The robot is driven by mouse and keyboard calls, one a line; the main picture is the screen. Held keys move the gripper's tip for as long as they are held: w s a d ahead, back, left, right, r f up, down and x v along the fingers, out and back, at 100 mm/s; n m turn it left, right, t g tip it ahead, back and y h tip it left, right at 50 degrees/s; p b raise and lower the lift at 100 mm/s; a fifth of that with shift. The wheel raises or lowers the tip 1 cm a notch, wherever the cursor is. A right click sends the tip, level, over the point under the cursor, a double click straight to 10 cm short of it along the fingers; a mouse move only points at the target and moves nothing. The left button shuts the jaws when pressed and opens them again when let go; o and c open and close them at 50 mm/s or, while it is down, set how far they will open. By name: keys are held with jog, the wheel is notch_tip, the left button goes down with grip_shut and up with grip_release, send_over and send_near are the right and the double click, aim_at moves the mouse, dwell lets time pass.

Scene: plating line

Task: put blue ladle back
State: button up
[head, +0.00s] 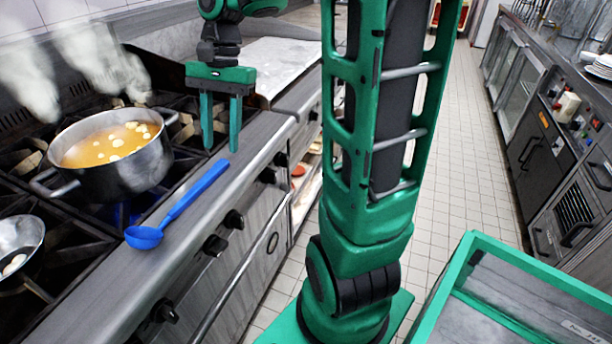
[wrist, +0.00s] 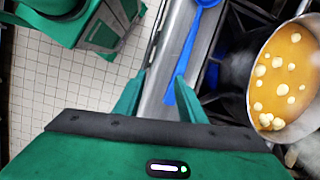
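The blue ladle (head: 178,205) lies on the steel front ledge of the stove, its bowl toward the near left and its handle end pointing toward my gripper. My gripper (head: 220,148) is open and empty, fingers pointing down, above the ledge just beyond the handle end. In the wrist view the ladle (wrist: 187,50) runs up and away from between my fingertips (wrist: 154,82), apparently still below them. A steel pot (head: 130,175) of orange soup with pale round pieces stands on a burner left of the ladle; it also shows in the wrist view (wrist: 252,95).
A steel pan (head: 20,236) sits on the near left burner. Steam rises behind the pot. Stove knobs (head: 215,245) and a rail line the front. A green-rimmed tray (head: 440,290) is at the lower right. The tiled floor (head: 460,150) is clear.

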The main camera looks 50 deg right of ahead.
jog(key=s+d+f+n+h, duration=0.1)
jog(key=s+d+f+n, duration=0.2)
jog(key=s, duration=0.7)
jog(key=s+d+f+n+h, duration=0.1)
jog(key=s+d+f+n, duration=0.2)
jog(key=s, duration=0.7)
jog(key=shift+d+f+t+h, duration=0.3)
jog(key=shift+d+h, duration=0.1)
jog(key=shift+d, duration=0.35)
jog(key=shift+w+f, duration=0.2)
jog(key=shift+w, duration=0.4)
jog(key=shift+c, duration=0.7)
